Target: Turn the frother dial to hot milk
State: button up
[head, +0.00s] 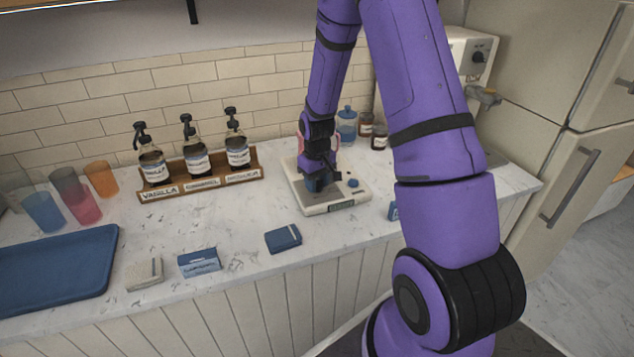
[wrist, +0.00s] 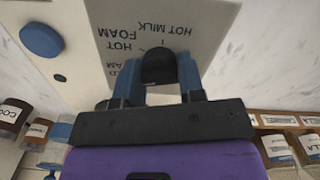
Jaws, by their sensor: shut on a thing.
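The frother (head: 345,200) is a low white unit on the marble counter, with a round blue button (head: 352,183) on its top. In the wrist view its panel (wrist: 205,20) shows upside-down labels: HOT MILK, HOT FOAM and a third, partly hidden one ending in "AM". The black dial (wrist: 158,66) sits beside these labels. My gripper (wrist: 158,80) points down with its blue fingers on either side of the dial, shut on it. Short tick marks show near the dial, but I cannot tell which label it points at. In the head view my gripper (head: 316,184) hides the dial.
A wooden rack (head: 210,182) of syrup bottles stands left of the frother. A blue jar (head: 346,125) and brown jars (head: 379,137) stand behind it. Small packets, including a dark blue one (head: 284,238), lie near the front edge. A blue tray (head: 60,265) lies at left.

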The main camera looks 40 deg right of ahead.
jog(key=m, duration=0.5)
jog(key=shift+m, duration=0.3)
jog(key=m, duration=0.5)
jog(key=shift+m, duration=0.3)
jog(key=m, duration=1)
jog(key=shift+m, duration=0.3)
jog(key=o, duration=0.9)
jog(key=shift+o, duration=0.2)
notch_tip(320, 180, up, 11)
